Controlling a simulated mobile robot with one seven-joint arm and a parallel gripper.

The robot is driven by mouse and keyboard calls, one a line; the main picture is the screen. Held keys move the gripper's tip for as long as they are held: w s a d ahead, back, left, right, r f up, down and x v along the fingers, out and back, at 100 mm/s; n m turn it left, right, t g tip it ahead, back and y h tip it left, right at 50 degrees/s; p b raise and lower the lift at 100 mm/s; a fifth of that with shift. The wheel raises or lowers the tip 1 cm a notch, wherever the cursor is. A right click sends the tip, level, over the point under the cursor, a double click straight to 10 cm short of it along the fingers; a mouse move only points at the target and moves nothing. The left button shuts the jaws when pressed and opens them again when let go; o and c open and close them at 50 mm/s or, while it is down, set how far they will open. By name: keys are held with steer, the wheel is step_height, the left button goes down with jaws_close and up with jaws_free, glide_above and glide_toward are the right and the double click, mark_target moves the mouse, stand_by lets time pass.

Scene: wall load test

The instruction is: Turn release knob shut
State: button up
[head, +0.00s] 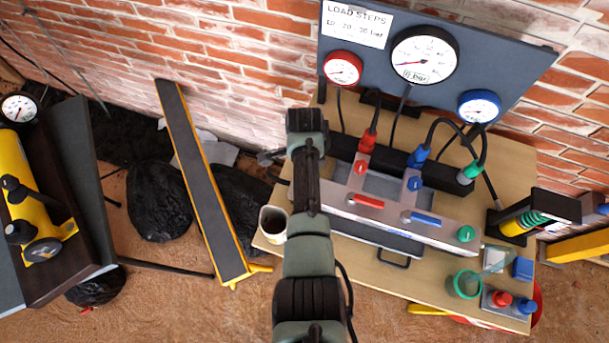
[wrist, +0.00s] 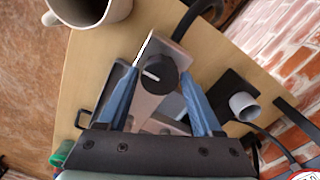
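The release knob (wrist: 160,74) is a round black knob with a white pointer line, set on a grey metal block (wrist: 180,55) in the wrist view. Its pointer lies slantwise, nearer to crosswise than lengthwise in that view. My gripper (wrist: 156,72) is open, with one blue finger to each side of the knob. The right fingertip looks close to the knob and a small gap shows at the left one; contact cannot be told. In the head view my arm covers the knob and my fingers.
A mug (head: 273,223) stands at the bench's left edge; it also shows in the wrist view (wrist: 85,12). The wooden bench (head: 345,270) carries a manifold with red (head: 366,201), blue (head: 425,219) and green handles. A gauge panel (head: 375,65) and cables rise behind it.

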steer(key=shift+o, duration=1.1)
step_height(320, 180, up, 13)
steer(key=shift+w, duration=0.1)
